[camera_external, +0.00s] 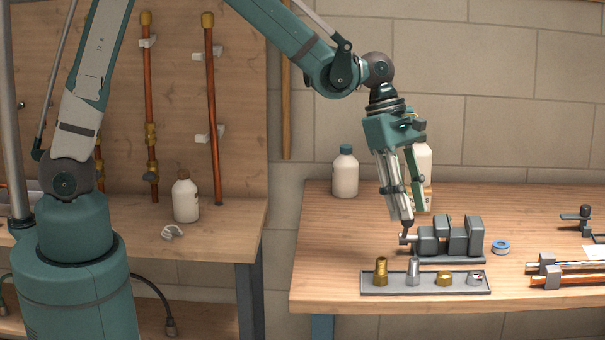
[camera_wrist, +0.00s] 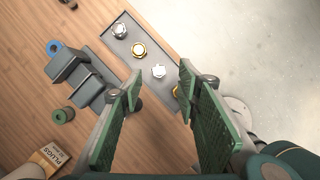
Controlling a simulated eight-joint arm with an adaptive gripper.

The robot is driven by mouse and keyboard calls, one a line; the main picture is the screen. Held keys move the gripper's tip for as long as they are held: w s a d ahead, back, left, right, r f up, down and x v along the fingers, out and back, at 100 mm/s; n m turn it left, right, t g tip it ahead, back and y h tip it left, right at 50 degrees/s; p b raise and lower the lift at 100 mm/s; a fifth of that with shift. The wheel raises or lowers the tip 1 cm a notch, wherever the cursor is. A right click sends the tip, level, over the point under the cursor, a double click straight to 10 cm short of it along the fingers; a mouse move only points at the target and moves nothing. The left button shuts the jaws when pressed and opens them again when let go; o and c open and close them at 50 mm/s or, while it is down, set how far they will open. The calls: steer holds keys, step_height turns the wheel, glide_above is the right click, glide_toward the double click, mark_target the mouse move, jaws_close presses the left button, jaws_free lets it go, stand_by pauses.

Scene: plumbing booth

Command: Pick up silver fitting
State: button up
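Two silver fittings stand in a shallow grey tray (camera_external: 425,290) near the bench's front edge. The tall silver fitting (camera_external: 413,272) is second from left, between a brass fitting (camera_external: 380,271) and a brass nut-like fitting (camera_external: 443,279). The short silver fitting (camera_external: 474,280) is at the right end. My gripper (camera_external: 410,217) is above and behind the tray, pointing down. In the wrist view my gripper (camera_wrist: 161,80) is open and empty. The tall silver fitting (camera_wrist: 158,71) shows between its fingertips, apart from both. The right finger partly hides a brass fitting (camera_wrist: 176,92).
A grey vise-like block (camera_external: 450,238) stands just behind the tray, close below my gripper. A blue tape ring (camera_external: 501,247) lies right of it. Copper pipes in clamps (camera_external: 570,275) lie at the right. White bottles (camera_external: 345,174) stand at the back. The bench's front-left corner is clear.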

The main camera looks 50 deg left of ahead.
glide_above(414, 259)
steer(key=a, duration=0.3)
step_height(414, 259, down, 7)
steer(key=shift+d+r, duration=0.15)
steer(key=shift+r, duration=0.05)
steer(key=shift+d+f, duration=0.1)
steer(key=shift+x, duration=1.2)
steer(key=shift+x, duration=2.55)
steer(key=shift+w, duration=0.1)
steer(key=shift+c, duration=0.6)
steer(key=c, duration=0.8)
